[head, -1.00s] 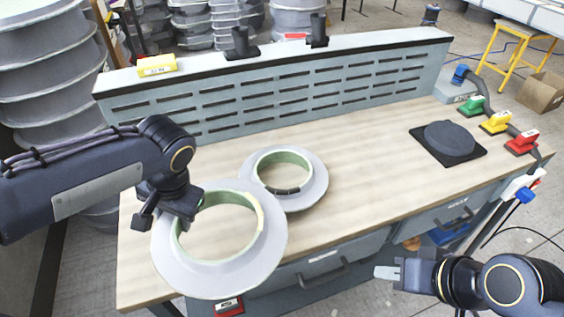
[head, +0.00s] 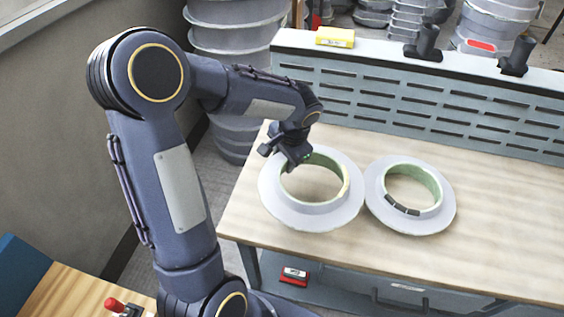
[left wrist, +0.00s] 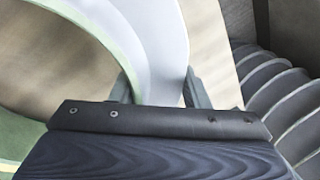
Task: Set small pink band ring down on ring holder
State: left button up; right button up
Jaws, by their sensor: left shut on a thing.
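A pale grey flanged ring (head: 310,218) with a green inner collar and a small cream patch is at the left end of the workbench in the head view. My left gripper (head: 290,158) is shut on its far left rim. In the left wrist view the fingers (left wrist: 160,92) stand on either side of the pale flange (left wrist: 160,55). I cannot tell whether the ring touches the bench or hangs just above it. No pink band can be made out. No ring holder can be identified in the current views. My right gripper is out of view.
A second grey ring (head: 410,222) with dark marks on its green collar lies just right of the held one. A slotted panel (head: 420,105) runs along the back of the workbench (head: 490,235). The bench to the right is clear. Stacked grey moulds (head: 235,40) stand behind.

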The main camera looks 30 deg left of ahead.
pick_arm(q)
jog(key=a+f, duration=0.1)
jog(key=w+f, duration=0.1)
jog(key=shift+w+a+f, duration=0.2)
jog(key=shift+a+f, duration=0.1)
jog(key=shift+a, duration=0.05)
jog(key=x, duration=0.3)
jog(key=shift+w+d+f+p, duration=0.1)
jog(key=shift+d+f+p, duration=0.1)
jog(key=shift+f+p, duration=0.15)
jog(key=shift+f, duration=0.1)
jog(key=o, duration=0.8)
jog(key=shift+f+b, duration=0.1)
jog(key=shift+b, duration=0.2)
jog(key=o, duration=0.4)
jog(key=shift+o, duration=0.2)
